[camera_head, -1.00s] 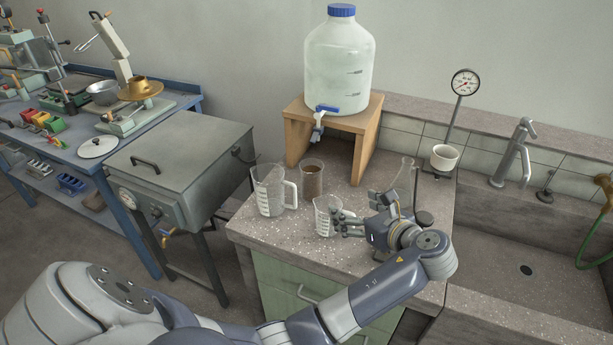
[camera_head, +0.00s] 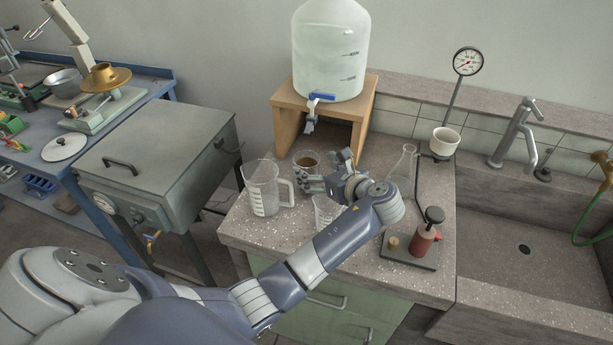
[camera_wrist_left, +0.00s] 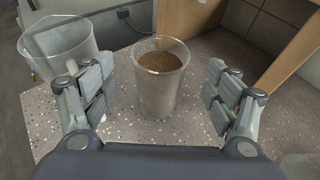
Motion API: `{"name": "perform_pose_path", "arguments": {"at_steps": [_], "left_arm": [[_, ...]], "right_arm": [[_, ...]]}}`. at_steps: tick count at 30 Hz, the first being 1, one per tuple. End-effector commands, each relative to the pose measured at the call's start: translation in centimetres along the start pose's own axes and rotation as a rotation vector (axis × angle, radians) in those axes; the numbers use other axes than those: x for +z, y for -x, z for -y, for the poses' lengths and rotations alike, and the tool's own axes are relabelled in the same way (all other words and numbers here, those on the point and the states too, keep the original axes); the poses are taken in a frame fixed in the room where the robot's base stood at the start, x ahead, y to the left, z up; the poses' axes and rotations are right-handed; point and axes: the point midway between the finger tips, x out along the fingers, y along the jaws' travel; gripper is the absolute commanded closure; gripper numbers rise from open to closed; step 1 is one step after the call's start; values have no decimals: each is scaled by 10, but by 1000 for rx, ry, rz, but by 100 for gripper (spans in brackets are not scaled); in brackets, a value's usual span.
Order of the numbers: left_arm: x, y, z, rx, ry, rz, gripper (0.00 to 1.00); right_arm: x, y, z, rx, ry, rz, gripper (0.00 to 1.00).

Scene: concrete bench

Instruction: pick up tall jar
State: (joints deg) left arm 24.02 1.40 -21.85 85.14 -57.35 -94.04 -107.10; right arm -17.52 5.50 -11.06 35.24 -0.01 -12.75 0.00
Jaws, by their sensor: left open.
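The tall jar (camera_head: 306,157) is a clear glass with brown contents, standing upright on the speckled bench in front of the wooden stand. In the head view its lower part is hidden by my gripper. In the left wrist view the jar (camera_wrist_left: 160,92) stands ahead, centred between the two fingers, with visible space on both sides. My left gripper (camera_head: 327,171) is open and empty, close to the jar; its fingers also show in the left wrist view (camera_wrist_left: 157,88). My right gripper is not in view.
A clear measuring jug (camera_head: 264,188) stands just left of the jar. A smaller measuring cup (camera_head: 325,212) is partly hidden by my left arm. A wooden stand (camera_head: 366,122) carries a large bottle (camera_head: 331,50). A flask (camera_head: 403,170) and a red device (camera_head: 424,240) are to the right.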

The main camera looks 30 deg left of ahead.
Motion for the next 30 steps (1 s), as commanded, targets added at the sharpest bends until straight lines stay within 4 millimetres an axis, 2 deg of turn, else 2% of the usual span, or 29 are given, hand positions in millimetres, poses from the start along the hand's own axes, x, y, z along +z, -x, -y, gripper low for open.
{"name": "perform_pose_path", "arguments": {"at_steps": [3, 7, 16, 24, 25, 30], "left_arm": [[3, -20, 0, 4, -2, 0, 20], [2, -36, 0, 3, -2, 1, 20], [2, -41, 1, 0, -1, -1, 20], [1, -41, 1, 1, -1, -1, 81], [1, -41, 1, 1, -1, -1, 85], [2, -41, 1, 0, 0, 0, 85]], "right_arm": [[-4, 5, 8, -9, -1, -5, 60], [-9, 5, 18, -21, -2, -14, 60], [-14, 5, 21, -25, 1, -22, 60], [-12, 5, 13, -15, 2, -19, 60], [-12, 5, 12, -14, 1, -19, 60], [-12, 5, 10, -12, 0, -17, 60]]}}
